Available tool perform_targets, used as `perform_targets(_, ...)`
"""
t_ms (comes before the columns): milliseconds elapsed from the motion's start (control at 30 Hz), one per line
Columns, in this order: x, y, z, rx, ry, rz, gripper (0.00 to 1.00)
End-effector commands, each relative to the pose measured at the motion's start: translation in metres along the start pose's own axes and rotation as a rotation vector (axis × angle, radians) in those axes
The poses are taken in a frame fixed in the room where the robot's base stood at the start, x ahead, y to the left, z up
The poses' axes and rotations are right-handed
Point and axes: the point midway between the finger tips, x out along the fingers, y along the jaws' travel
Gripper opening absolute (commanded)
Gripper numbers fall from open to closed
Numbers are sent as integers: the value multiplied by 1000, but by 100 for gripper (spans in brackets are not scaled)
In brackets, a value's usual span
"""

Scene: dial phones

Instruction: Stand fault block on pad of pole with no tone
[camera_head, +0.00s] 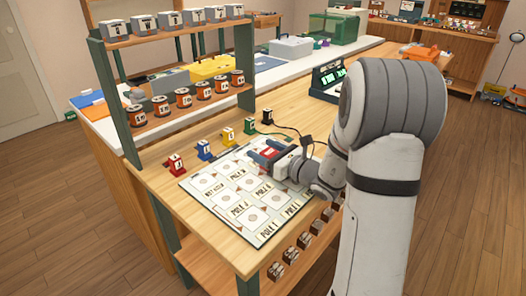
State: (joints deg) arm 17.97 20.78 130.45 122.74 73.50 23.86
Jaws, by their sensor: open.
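A white board (232,226) lies on the wooden table, with printed pads. Labels read NOT USED and POLE 1 to POLE 4, some partly covered by my arm. My gripper (266,154) is low over the board's far right part and open. Small coloured pieces stand in a row behind the board: red (176,165), blue (204,150), yellow (228,137), green (250,126) and black (267,116). I cannot tell which thing is the fault block.
A rack (119,125) at the left holds grey boxes (180,19) above and orange-faced cylinders (183,98) below. Several dark blocks (290,254) sit under the table's front edge. A dark green device (327,80) stands at the back. Black cords run behind the board.

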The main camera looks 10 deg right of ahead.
Motion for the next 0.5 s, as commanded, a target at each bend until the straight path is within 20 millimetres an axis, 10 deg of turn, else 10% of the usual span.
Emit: perform_targets(500, -89, -1, 3, 1, 0, -4, 61)
